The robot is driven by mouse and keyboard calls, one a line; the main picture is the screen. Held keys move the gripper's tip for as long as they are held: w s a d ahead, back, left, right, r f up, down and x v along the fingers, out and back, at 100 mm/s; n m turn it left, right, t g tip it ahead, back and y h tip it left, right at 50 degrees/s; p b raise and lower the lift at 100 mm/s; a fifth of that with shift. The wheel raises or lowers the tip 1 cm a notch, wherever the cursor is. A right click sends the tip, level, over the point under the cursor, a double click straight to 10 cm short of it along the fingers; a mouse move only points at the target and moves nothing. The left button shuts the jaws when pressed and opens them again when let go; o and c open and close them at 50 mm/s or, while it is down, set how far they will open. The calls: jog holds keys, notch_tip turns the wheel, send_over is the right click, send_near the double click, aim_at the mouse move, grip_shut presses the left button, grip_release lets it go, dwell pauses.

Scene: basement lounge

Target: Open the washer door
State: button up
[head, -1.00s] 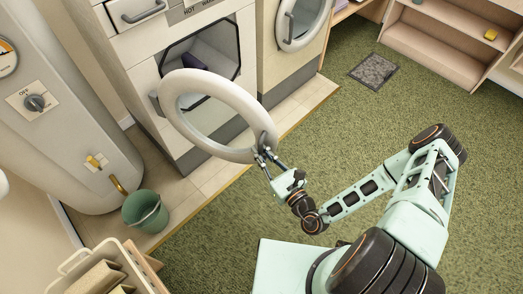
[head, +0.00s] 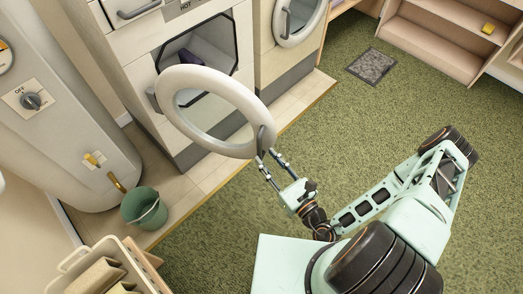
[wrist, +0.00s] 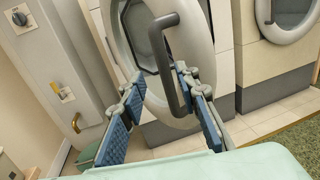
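The washer (head: 140,48) stands at the upper left. Its round pale door (head: 176,117) is swung well out from the front, and the dark opening (head: 198,52) shows purple cloth inside. The door's dark handle (head: 263,139) is on the rim at the near right. My gripper (head: 268,156) is open and empty at the handle's lower end. In the wrist view the two blue-padded fingers (wrist: 158,88) are spread apart, and the handle (wrist: 167,62) appears between them. I cannot tell whether a finger touches it.
A second machine (head: 262,60) stands to the right of the washer. A grey tank (head: 65,120), a green bucket (head: 143,210) and a crate (head: 140,262) are on the left. A grey mat (head: 371,66) and open shelves (head: 432,45) lie beyond.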

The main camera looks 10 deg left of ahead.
jog(key=shift+v, duration=0.95)
